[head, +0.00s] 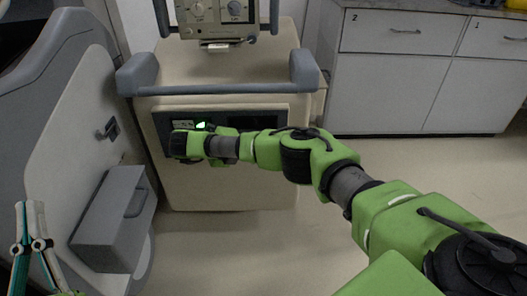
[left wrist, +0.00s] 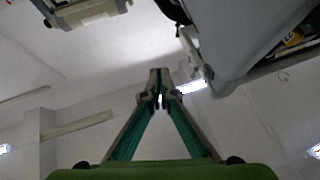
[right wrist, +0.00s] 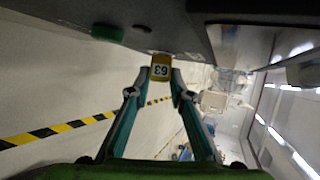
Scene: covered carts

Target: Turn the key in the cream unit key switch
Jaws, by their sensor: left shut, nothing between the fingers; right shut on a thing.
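The cream unit (head: 230,185) stands mid-view in the head view, with a dark recessed panel (head: 262,116) in its front and a lit green indicator (head: 200,126). My right arm reaches across to this panel, and its wrist hides the key and the right fingers there. In the right wrist view my right gripper (right wrist: 160,76) is shut on a yellow key tag (right wrist: 161,67) with dark digits, at the panel surface. The key shaft and switch slot cannot be made out. My left gripper (head: 29,212) is at the lower left, shut and empty; its tips meet in the left wrist view (left wrist: 160,74).
A grey cart (head: 75,140) with a box (head: 112,212) on its side stands at left. White cabinets (head: 395,85) stand at back right. Grey handles (head: 304,72) stick out from the cream unit's top. Floor at right is partly clear.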

